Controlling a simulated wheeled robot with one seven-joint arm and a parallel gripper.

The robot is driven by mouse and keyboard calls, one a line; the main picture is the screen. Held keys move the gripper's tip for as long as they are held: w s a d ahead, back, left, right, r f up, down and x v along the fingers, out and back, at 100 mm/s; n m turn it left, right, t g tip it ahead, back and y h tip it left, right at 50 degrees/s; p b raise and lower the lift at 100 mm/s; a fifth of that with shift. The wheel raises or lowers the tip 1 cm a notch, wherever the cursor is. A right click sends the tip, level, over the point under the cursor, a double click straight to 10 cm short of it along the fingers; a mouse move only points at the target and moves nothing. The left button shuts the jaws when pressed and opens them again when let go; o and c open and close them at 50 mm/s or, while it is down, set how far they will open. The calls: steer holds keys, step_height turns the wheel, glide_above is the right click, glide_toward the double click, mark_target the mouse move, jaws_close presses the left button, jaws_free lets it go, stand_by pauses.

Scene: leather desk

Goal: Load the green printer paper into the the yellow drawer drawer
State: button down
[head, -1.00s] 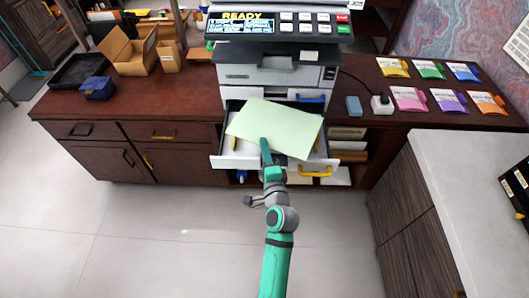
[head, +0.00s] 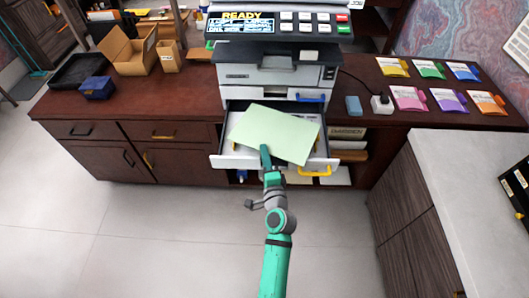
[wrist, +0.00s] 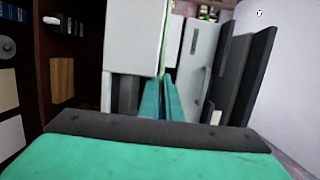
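The pale green printer paper (head: 275,133) is a sheet tilted over the open white drawer with the yellow handle (head: 238,161). It hides much of the drawer's inside. The yellow handle (head: 315,171) shows at the front right. My gripper (head: 265,152) is at the sheet's near edge, shut on it. In the wrist view, my fingers (wrist: 164,98) are close together and the sheet (wrist: 165,45) shows edge-on as a thin line beyond them. I cannot tell whether the sheet touches the drawer floor.
The printer (head: 272,75) stands above the drawer, with a blue-handled drawer (head: 309,97) just over the sheet. Several coloured paper packs lie right of it, including a pink one (head: 409,98). Cardboard boxes (head: 130,52) are at left. A white-topped cabinet (head: 470,165) stands at right.

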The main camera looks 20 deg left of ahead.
steer(key=shift+f, duration=0.25)
steer(key=c, duration=2)
jaws_free()
steer(key=shift+r, duration=0.1)
